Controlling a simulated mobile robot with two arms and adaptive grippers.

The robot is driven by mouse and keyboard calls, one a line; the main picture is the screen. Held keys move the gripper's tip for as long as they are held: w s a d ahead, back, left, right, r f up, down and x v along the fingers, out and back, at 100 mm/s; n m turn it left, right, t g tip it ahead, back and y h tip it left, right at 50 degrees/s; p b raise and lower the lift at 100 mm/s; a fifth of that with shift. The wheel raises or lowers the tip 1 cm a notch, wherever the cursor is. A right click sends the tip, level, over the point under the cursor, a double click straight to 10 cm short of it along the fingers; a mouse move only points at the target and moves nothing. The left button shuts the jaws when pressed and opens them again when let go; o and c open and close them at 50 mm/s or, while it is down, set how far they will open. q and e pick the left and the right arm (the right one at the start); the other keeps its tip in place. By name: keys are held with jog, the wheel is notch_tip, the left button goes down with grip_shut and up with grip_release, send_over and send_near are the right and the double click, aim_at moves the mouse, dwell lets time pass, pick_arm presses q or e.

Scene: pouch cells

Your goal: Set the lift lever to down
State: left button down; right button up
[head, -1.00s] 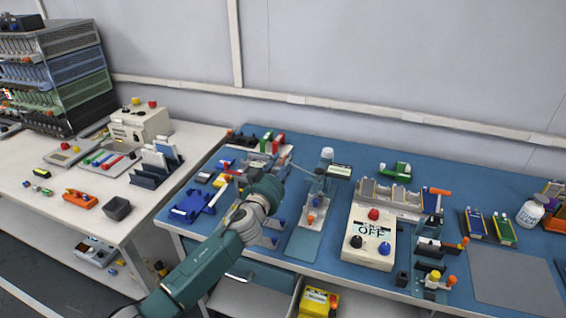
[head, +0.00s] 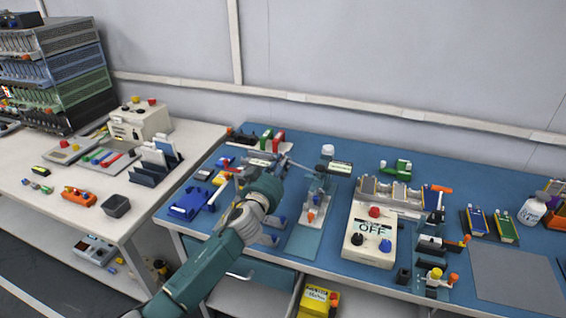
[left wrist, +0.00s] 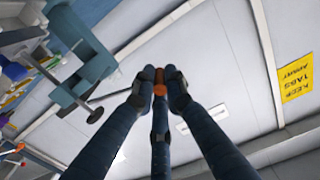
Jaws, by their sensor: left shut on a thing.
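In the left wrist view, the fingers of the left gripper (left wrist: 160,76) are shut on a small orange piece (left wrist: 160,90). It looks like a lever knob, but I cannot tell for certain that it is the lift lever's. The rest of that lever is hidden by the fingers and, in the head view, by my wrist. The lever's position cannot be read. My right gripper is in neither view.
A cream box marked OFF (head: 369,240) with several knobs stands right of the fixture. A blue fixture (head: 192,205) is left of my arm. A grey mat (head: 517,273) lies clear at the right. A yellow sign (left wrist: 296,77) is on the wall.

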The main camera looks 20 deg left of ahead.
pick_arm(q)
jog(key=shift+d+f+n+b, duration=0.1)
jog(key=shift+f+n+b, duration=0.3)
jog(key=shift+f+n, duration=0.6)
jog(key=shift+a+f+n+b, duration=0.1)
jog(key=shift+f+n+b, duration=0.4)
jog(key=shift+n, duration=0.85)
jog(key=shift+d+f+n+b, duration=0.1)
jog(key=shift+f+n+b, duration=0.25)
jog(key=shift+f+n, duration=0.65)
jog(key=shift+r, duration=0.1)
jog(key=c, duration=1.8)
grip_release()
jog(key=shift+o, duration=0.2)
jog(key=s, duration=1.2)
jog(key=shift+a, duration=0.2)
jog(key=shift+s, duration=0.1)
